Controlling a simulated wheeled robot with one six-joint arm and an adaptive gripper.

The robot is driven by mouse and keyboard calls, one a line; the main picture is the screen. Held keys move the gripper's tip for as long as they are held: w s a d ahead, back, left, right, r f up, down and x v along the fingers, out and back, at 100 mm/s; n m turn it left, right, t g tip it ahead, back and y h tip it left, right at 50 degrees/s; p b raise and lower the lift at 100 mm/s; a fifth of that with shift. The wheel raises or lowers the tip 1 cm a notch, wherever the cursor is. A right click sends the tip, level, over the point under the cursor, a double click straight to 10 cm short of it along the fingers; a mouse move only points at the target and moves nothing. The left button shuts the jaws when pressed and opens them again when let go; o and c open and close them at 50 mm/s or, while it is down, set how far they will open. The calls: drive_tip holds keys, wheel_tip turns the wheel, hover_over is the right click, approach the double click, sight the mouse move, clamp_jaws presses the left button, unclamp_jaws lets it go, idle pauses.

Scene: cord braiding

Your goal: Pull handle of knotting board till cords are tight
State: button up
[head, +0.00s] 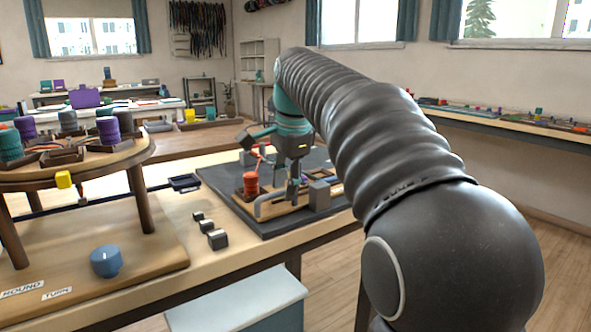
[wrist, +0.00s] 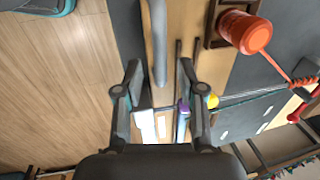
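The knotting board (head: 290,207) lies on a dark mat on the bench, and its wooden surface shows in the wrist view (wrist: 185,25). Its grey bar-shaped handle (head: 268,203) runs along the near edge. In the wrist view the handle (wrist: 157,30) comes down between the fingertips of my gripper (wrist: 159,75). The fingers are spread, with a gap visible on both sides of the handle. An orange spool (wrist: 245,32) sits right of it, with an orange cord (wrist: 280,68) leading to a red coil. A thin greenish cord (wrist: 250,97) runs below. In the head view my gripper (head: 293,188) is over the board.
Several small dark metal blocks (head: 217,239) lie on the bench to the left. A round wooden stand (head: 100,165) with spools is further left. The floor (wrist: 50,80) is clear beyond the bench edge.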

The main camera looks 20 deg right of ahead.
wheel_tip(320, 180, up, 12)
drive_tip(key=s, duration=0.2)
drive_tip(key=shift+d+f, duration=0.15)
drive_tip(key=shift+d, duration=0.15)
drive_tip(key=shift+s, duration=0.1)
drive_tip(key=s+f+n+t, duration=0.1)
drive_tip(key=s+f+n, duration=0.6)
drive_tip(key=s+f, duration=0.5)
drive_tip(key=s+a+f+n+t, duration=0.1)
drive_tip(key=s+f+n+t, duration=0.1)
drive_tip(key=s+f+n, duration=0.5)
drive_tip(key=s+f, duration=0.5)
drive_tip(key=f, duration=0.6)
drive_tip(key=shift+a+f+t+h, duration=0.15)
drive_tip(key=shift+f+t+h, duration=0.15)
drive_tip(key=shift+f, duration=0.05)
